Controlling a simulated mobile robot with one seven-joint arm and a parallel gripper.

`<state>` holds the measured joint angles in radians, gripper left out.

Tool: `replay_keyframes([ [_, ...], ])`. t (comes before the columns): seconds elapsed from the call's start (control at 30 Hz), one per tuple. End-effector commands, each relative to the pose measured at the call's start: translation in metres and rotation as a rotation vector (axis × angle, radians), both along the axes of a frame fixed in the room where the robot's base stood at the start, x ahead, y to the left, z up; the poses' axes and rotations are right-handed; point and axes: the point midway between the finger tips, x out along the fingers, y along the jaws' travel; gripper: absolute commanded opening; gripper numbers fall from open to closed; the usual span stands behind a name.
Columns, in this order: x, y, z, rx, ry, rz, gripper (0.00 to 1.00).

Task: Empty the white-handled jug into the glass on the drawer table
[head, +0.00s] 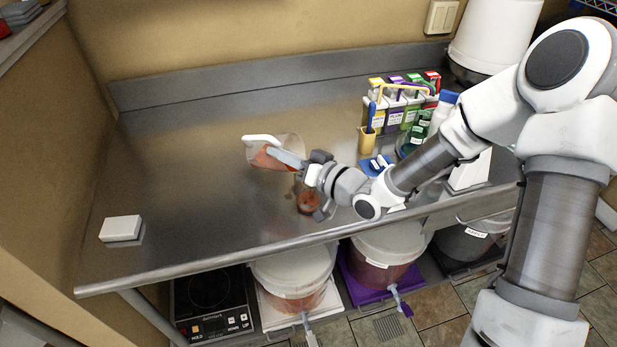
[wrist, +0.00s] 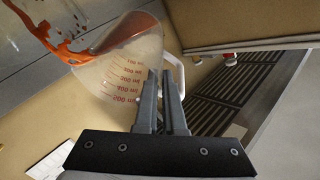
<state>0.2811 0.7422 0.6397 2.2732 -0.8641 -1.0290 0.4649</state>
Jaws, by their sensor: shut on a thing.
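The clear jug (head: 285,147) with a white handle (head: 262,140) is held tipped over above the steel table. In the wrist view the jug (wrist: 125,65) shows red volume marks, and orange-red liquid (wrist: 60,45) runs from its mouth toward the upper left. My gripper (head: 289,158) is shut on the jug at its handle side; its fingers (wrist: 163,90) reach the white handle (wrist: 176,72). The glass (head: 308,202) stands on the table below my wrist, with orange-red liquid in it. My arm partly hides it, and I cannot tell how full it is.
A small white box (head: 121,228) lies at the left. Lidded buckets (head: 293,270) stand under the table. The table's left half is mostly clear.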

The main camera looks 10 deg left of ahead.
Motion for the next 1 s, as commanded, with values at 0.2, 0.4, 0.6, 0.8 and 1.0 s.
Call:
replay_keyframes([
  [0.2, -0.001, -0.001, -0.002, 0.022, -0.006, 0.001, 0.00],
  [0.4, -0.001, -0.003, -0.002, 0.041, -0.011, 0.001, 0.00],
  [0.6, -0.002, -0.006, -0.001, 0.060, -0.016, -0.001, 0.00],
  [0.8, -0.002, -0.009, -0.001, 0.082, -0.022, -0.001, 0.00],
  [1.0, -0.003, -0.011, -0.001, 0.103, -0.027, 0.000, 0.00],
])
